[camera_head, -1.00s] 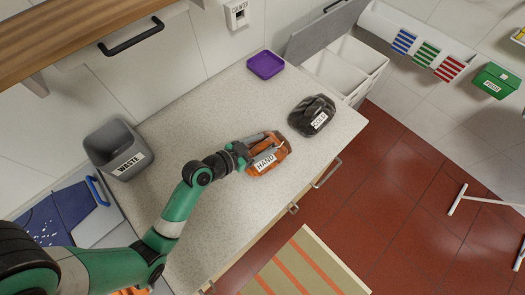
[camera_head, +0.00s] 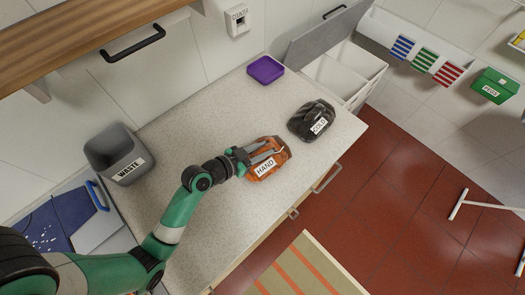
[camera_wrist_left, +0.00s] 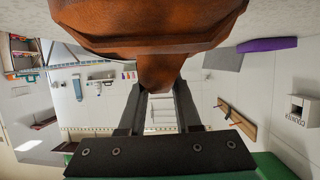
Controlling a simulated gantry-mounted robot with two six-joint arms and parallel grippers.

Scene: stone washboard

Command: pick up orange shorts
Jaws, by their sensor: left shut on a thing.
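I cannot tell whether the bundle is lifted off the counter. My right gripper is not in view.
A purple tray (camera_head: 266,70) is at the back of the counter (camera_head: 195,125). A grey WASTE bin (camera_head: 112,147) stands at the left. The counter's middle left is clear.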

